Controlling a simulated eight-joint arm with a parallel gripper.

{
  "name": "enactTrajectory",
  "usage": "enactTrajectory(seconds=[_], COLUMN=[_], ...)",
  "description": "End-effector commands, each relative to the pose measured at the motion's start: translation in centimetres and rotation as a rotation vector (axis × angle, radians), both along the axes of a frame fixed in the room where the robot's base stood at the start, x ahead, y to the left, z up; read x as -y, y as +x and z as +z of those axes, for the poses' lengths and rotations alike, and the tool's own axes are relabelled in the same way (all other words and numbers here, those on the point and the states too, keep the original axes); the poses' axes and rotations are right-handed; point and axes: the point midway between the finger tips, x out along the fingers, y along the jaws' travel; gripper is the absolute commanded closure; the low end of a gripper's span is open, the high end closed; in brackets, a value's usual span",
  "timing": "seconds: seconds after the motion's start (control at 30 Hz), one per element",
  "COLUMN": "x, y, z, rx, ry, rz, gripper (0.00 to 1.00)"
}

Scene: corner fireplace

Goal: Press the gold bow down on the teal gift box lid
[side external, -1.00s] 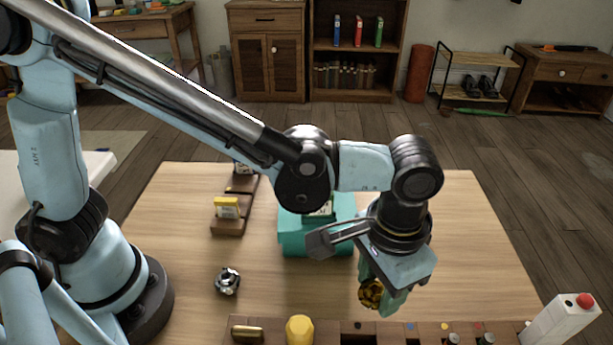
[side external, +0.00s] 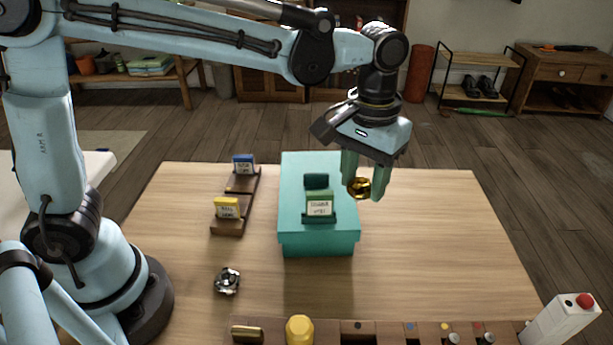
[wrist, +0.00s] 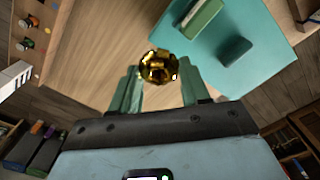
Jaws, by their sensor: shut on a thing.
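The teal gift box (side external: 316,244) stands on the table with its lid on; the lid also fills the upper right of the wrist view (wrist: 262,62). A green card in a holder (side external: 319,205) and a small dark teal block (side external: 316,181) sit on the lid. My gripper (side external: 361,188) is shut on the gold bow (side external: 359,187), which also shows between the fingertips in the wrist view (wrist: 158,66). The bow is raised, just right of the lid in the side view and apart from it as far as I can tell.
Left of the box, a wooden rack holds a yellow card (side external: 227,207) and a blue card (side external: 243,163). A silver bow (side external: 227,281) lies on the table. The table's right side is clear.

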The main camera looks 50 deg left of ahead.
Motion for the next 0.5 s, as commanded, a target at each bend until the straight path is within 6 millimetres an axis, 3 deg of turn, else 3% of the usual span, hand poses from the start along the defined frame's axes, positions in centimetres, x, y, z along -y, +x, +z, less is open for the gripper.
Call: enactTrajectory(seconds=[0.1,0.3,0.5], x=[-4.5,-11.5,-15.6], y=[2.4,4.8,5.5], z=[0.8,1.9,2.5], rx=[0.000,0.001,0.001], ry=[0.000,0.000,0.000], rz=[0.108,0.258,0.340], gripper=[0.71,0.71,0.71])
